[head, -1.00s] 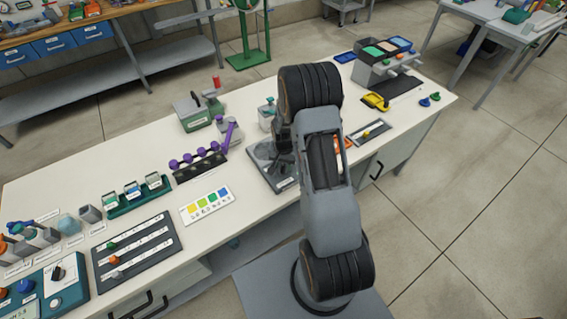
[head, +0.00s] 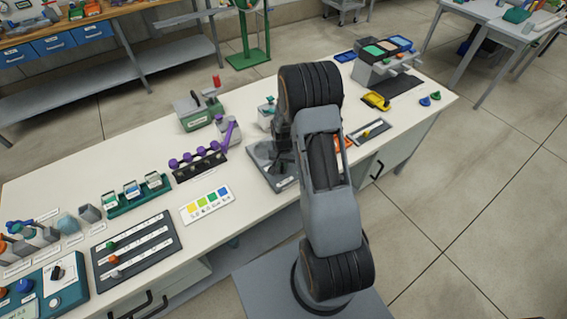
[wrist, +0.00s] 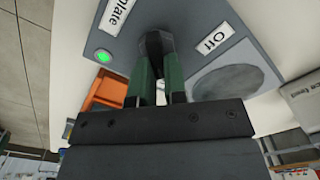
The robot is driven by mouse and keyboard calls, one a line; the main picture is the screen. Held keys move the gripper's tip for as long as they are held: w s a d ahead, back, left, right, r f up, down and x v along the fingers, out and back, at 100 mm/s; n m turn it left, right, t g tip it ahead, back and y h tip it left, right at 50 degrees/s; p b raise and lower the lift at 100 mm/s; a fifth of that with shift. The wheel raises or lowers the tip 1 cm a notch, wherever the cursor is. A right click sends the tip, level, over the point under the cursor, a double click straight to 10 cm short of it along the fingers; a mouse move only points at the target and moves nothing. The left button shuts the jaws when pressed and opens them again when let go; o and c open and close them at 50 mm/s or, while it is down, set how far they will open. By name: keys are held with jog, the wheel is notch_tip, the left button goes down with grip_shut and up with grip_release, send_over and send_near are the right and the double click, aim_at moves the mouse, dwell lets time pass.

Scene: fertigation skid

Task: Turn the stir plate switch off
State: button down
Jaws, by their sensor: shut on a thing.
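The grey stir plate (head: 260,168) stands on the white bench, largely behind my arm in the head view. In the wrist view its panel (wrist: 185,17) carries an "Off" label (wrist: 212,42), a label ending in "plate" (wrist: 116,14), a lit green lamp (wrist: 103,56) and a grey round disc (wrist: 225,90). A black switch lever (wrist: 156,45) sits between the lamp and the "Off" label. My gripper (wrist: 158,75), with green finger pads, is shut on the lever. The lever's exact setting is partly hidden by the fingers.
An orange thing (wrist: 105,92) lies beside the plate in the wrist view. Left of the plate are a purple-knobbed rack (head: 198,162) and a colour card (head: 207,204). A green-grey device (head: 195,113) stands behind. A yellow tool (head: 376,101) lies to the right.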

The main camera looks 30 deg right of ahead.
jog(key=n+b, duration=0.1)
jog(key=n, duration=0.1)
jog(key=n+b, duration=0.1)
jog(key=shift+w+a+f+n+b, duration=0.1)
jog(key=shift+a+f+n+b, duration=0.1)
jog(key=shift+n+b, duration=0.15)
jog(key=n, duration=0.1)
jog(key=n+b, duration=0.1)
jog(key=n, duration=0.1)
jog(key=n+b, duration=0.1)
jog(key=n, duration=0.1)
jog(key=shift+a+r+n, duration=0.1)
jog(key=shift+a+n, duration=0.15)
jog(key=shift+a, duration=0.05)
jog(key=n, duration=0.1)
jog(key=n+b, duration=0.1)
jog(key=n, duration=0.1)
jog(key=n+b, duration=0.1)
jog(key=shift+a, duration=0.25)
jog(key=shift+s+a+r+n+b, duration=0.1)
jog(key=shift+n+b, duration=0.2)
jog(key=shift+n, duration=0.7)
jog(key=shift+s+a+n+b, duration=0.1)
jog(key=shift+n+b, duration=0.15)
jog(key=shift+n, duration=1.05)
jog(key=c, duration=1.2)
grip_release()
jog(key=shift+o, duration=0.2)
